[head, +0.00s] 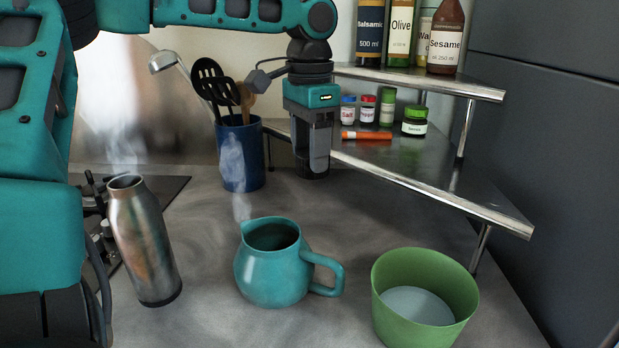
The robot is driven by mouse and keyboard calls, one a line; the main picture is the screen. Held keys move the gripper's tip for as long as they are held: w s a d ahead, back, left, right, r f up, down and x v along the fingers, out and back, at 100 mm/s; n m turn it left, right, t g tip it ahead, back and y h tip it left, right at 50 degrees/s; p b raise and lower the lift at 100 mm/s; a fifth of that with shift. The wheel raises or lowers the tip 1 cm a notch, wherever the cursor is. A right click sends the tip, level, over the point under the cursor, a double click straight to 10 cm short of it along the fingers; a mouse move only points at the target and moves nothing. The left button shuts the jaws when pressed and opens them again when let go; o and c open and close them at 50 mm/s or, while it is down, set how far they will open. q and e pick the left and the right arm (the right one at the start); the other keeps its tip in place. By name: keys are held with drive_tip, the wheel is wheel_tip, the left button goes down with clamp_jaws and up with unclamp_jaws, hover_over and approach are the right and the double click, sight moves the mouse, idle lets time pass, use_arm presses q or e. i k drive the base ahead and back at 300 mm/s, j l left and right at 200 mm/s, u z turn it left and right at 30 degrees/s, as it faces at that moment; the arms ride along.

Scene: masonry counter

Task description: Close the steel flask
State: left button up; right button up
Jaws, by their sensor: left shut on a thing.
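The steel flask (146,245) stands on the counter at the left in the head view. Its mouth at the top is open, with no lid on it, and faint steam rises above it. My left gripper (316,158) points down at the back of the counter, to the right of the flask and well apart from it. It is shut on a dark cap-like piece (312,171), low over or on the counter; I cannot tell which. The fingers hide part of this piece. My right gripper is not in view.
A steaming teal jug (272,272) and a green bowl (427,300) stand right of the flask. A blue utensil pot (239,158) stands behind. A metal corner shelf (440,180) with jars and bottles is at right. A hob (165,190) lies behind the flask.

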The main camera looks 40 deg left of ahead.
sight(134, 215)
drive_tip(key=k+l, duration=0.75)
drive_tip(key=l, duration=0.2)
